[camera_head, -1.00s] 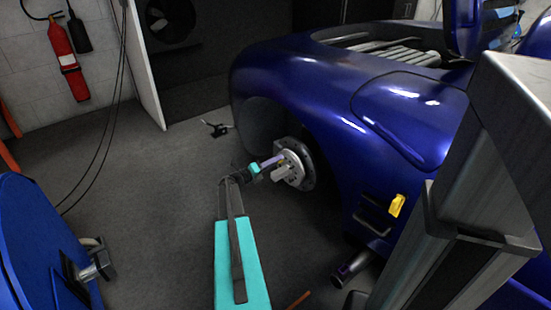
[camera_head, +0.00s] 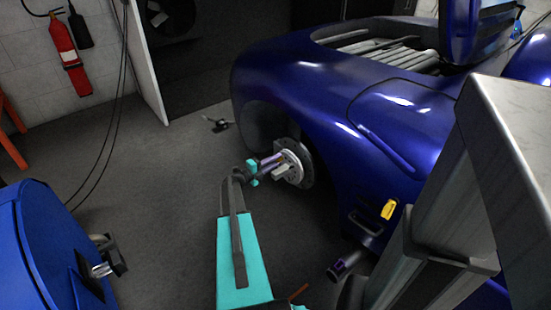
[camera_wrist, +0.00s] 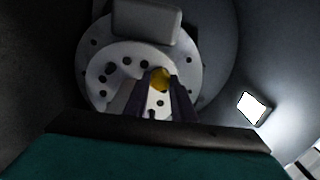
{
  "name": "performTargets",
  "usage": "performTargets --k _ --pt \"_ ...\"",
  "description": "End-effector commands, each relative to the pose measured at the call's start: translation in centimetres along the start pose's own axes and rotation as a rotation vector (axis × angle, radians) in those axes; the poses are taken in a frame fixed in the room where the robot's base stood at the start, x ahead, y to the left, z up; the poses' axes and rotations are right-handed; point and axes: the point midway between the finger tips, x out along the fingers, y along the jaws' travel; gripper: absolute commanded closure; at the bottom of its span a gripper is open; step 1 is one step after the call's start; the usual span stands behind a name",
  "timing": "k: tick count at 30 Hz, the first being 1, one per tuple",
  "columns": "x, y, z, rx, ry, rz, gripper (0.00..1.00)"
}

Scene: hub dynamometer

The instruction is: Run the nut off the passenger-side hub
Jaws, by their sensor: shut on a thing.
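The hub (camera_head: 296,162) is a round grey disc with a ring of holes and a block-shaped caliper, in the open wheel arch of the blue car. It fills the upper middle of the wrist view (camera_wrist: 96,75). A yellow-gold nut (camera_wrist: 160,78) shows at the hub's centre. My gripper (camera_wrist: 156,92) has a finger on each side of the nut and is shut on it. In the head view my gripper (camera_head: 270,163) reaches the hub face from the left. The fingers hide the nut's sides, and its thread cannot be seen.
The blue car body (camera_head: 320,95) surrounds the hub above and right. A yellow piece (camera_head: 388,209) sits on its side. A blue drum-like machine (camera_head: 40,250) stands at lower left. A small dark object (camera_head: 217,124) lies on the floor (camera_head: 160,200), which is mostly clear at left.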

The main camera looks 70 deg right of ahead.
Motion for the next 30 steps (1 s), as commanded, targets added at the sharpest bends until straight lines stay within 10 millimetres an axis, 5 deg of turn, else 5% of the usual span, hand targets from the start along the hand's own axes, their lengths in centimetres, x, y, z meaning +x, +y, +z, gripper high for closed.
performTargets --k 19,20,21,30 --pt "-0.17 0.17 0.05 -0.203 -0.003 0.002 1.0" --pt "-0.17 0.17 0.05 -0.203 -0.003 0.002 0.72" --pt "-0.15 0.16 0.05 -0.203 -0.002 0.002 0.65" --pt "-0.03 0.09 0.01 -0.2 -0.001 0.001 0.64"
